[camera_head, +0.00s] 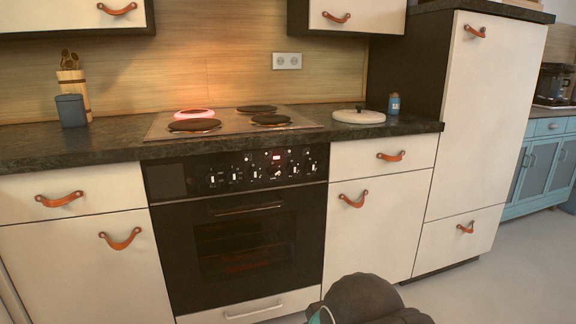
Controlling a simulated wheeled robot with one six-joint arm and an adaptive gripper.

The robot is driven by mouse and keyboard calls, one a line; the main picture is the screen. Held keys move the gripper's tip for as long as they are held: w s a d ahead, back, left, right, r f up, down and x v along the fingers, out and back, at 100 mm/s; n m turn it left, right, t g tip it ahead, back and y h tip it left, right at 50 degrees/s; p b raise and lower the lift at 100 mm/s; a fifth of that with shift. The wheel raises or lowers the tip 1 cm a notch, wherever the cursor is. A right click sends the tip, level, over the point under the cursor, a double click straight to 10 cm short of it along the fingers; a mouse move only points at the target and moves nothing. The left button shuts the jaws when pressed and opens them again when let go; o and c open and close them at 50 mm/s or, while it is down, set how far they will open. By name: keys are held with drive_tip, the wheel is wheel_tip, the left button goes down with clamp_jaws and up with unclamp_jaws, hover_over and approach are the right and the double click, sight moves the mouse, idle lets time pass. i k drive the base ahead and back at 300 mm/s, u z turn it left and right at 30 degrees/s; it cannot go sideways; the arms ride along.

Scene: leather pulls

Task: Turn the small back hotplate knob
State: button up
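The oven's black control panel (262,170) carries a row of several small knobs with pale pointers, below the counter edge. A red light glows near its middle. The knobs are too small to read their markings, so I cannot tell which one belongs to the small back hotplate. On the hob above, the back left hotplate (194,114) glows pinkish red; the back right hotplate (256,109) is dark. My dark arm (362,300) shows at the bottom, in front of the lower cabinet and well below the panel. My gripper's fingers are not in view.
The oven door (240,245) is shut, with a handle across its top. White cabinets with leather pulls stand on both sides. On the counter are a dark grey container (71,111), a round pale board (358,117) and a blue jar (394,104). Floor is clear at right.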

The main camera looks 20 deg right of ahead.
sight(272, 171)
drive_tip(key=z, duration=1.25)
drive_tip(key=k, duration=0.9)
drive_tip(key=u, duration=1.7)
drive_tip(key=i, duration=0.5)
